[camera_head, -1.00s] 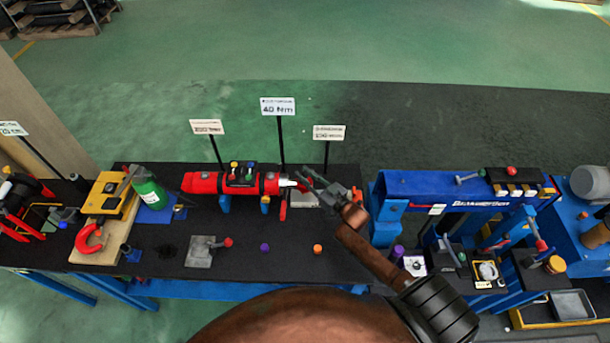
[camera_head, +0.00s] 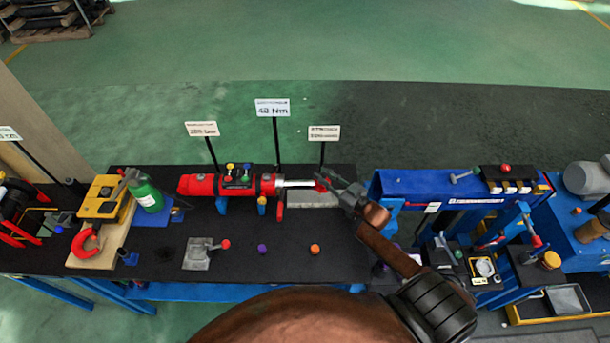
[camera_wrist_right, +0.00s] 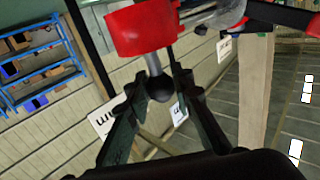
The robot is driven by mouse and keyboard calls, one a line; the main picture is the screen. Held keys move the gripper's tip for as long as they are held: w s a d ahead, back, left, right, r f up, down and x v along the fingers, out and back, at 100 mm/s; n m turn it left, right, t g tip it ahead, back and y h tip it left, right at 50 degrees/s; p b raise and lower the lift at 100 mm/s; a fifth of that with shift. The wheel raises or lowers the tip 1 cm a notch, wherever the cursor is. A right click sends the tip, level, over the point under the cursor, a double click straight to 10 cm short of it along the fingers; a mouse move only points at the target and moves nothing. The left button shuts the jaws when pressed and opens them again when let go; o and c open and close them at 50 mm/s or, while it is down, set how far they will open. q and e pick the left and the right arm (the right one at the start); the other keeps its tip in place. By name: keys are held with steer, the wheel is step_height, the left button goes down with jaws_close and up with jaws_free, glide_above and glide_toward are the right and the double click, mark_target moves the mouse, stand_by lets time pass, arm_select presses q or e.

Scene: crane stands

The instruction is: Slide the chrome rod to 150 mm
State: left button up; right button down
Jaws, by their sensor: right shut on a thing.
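The chrome rod (camera_head: 296,183) sticks out of the right end of the red cylinder (camera_head: 205,185) on the black bench top. A red end piece (camera_head: 321,184) sits on the rod's outer end. My right gripper (camera_head: 332,183) is at this end piece, its arm coming from the lower right. In the right wrist view, the red end piece (camera_wrist_right: 140,28) carries a grey stem with a dark ball knob (camera_wrist_right: 160,88). The knob sits between the fingers of my right gripper (camera_wrist_right: 155,92), which are shut on it. My left gripper is not in view.
Signs on posts stand behind the cylinder, one reading 40 Nm (camera_head: 272,107). A blue press frame (camera_head: 420,187) stands close to the right of my gripper. A grey plate with a red-knobbed lever (camera_head: 198,255) and small purple and orange knobs lie in front.

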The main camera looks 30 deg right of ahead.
steer(key=s+d, duration=0.3)
steer(key=d, duration=0.2)
steer(key=shift+s+d, duration=0.2)
steer(key=shift+d, duration=0.2)
steer(key=c, duration=1.7)
jaws_free()
steer(key=shift+o, duration=0.2)
steer(key=shift+a, duration=0.1)
steer(key=v, duration=1.2)
